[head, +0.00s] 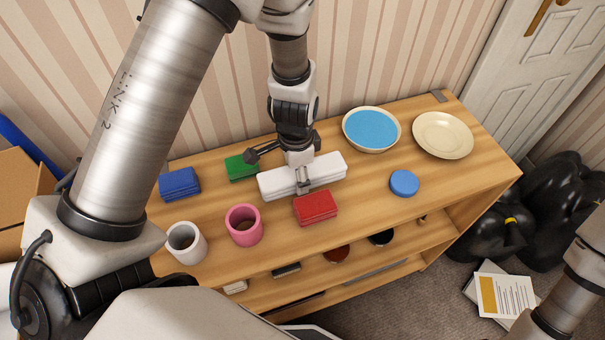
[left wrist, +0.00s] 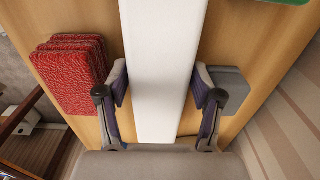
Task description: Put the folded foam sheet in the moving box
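The white folded foam sheet (head: 329,166) lies flat on the wooden shelf top, between a green and a red folded cloth. My left gripper (head: 303,178) is down over its middle, fingers astride it. In the left wrist view, the foam sheet (left wrist: 162,60) runs between the two fingers of the left gripper (left wrist: 161,85), with no clear gap at either side; whether they press on it I cannot tell. A brown cardboard box (head: 18,190), likely the moving box, shows partly at the left edge. My right gripper is out of view; only part of that arm shows lower right.
The red cloth (head: 316,208), green cloth (head: 240,167), blue cloth (head: 179,184), pink mug (head: 244,226) and white mug (head: 186,243) are close by. A blue-filled bowl (head: 371,129), plate (head: 443,135) and blue disc (head: 404,183) stand right. Black bags (head: 545,215) lie on the floor.

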